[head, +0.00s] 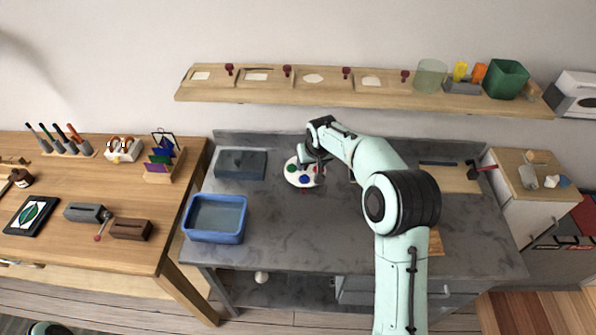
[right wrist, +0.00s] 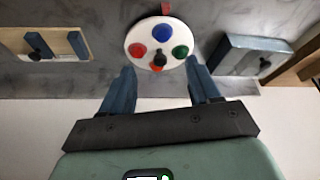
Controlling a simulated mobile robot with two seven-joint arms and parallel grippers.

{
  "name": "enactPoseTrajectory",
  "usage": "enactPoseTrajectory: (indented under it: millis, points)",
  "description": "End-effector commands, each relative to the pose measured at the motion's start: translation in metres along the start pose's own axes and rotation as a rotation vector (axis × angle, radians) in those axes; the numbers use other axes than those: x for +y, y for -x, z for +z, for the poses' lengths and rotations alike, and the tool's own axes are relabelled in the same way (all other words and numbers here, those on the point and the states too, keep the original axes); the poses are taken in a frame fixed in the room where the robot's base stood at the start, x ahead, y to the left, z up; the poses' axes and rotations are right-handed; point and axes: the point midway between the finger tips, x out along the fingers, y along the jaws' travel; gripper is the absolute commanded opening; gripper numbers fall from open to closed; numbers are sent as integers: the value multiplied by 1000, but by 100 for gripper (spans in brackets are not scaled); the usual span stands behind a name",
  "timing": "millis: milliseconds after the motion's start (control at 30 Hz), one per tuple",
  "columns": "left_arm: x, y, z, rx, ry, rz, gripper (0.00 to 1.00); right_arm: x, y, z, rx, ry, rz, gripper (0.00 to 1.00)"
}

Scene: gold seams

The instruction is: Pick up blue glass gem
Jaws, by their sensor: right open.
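The blue glass gem (right wrist: 162,33) is a round blue dome on a white round disc (right wrist: 135,58). Red, green and orange domes and a black centre knob share the disc. In the head view the disc (head: 293,178) lies on the grey bench, with the blue gem (head: 306,181) near its front edge. My right gripper (right wrist: 160,75) is open and empty, its fingers pointing toward the disc. The blue gem shows beyond the black knob, not between the fingertips. In the head view the right gripper (head: 308,160) is at the disc's back edge and partly hides it.
A grey lidded box (head: 240,165) and a blue tub (head: 216,237) stand left of the disc on the grey bench (head: 290,230). A shelf (head: 300,93) with cups runs along the wall behind. The bench in front of the disc is clear.

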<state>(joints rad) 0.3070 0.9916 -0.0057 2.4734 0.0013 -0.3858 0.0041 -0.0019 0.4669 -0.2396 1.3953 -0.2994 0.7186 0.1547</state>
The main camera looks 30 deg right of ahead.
Motion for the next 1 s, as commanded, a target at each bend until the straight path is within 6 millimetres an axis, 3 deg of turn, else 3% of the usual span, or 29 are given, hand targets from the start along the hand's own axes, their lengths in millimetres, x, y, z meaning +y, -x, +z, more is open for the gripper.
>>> enactPoseTrajectory:
  millis: [300,533,800,1000]
  points:
    - [5,9,-6,8,-2,3,43,-1,-58,-1,-2,1,0,62]
    - [8,13,-9,12,-4,4,43,-2,-75,-1,-2,1,-1,62]
    - [18,28,-22,29,-10,10,43,-7,-112,-6,0,0,-1,62]
    - [18,29,-23,30,-10,10,43,-6,-122,-4,0,0,-1,62]
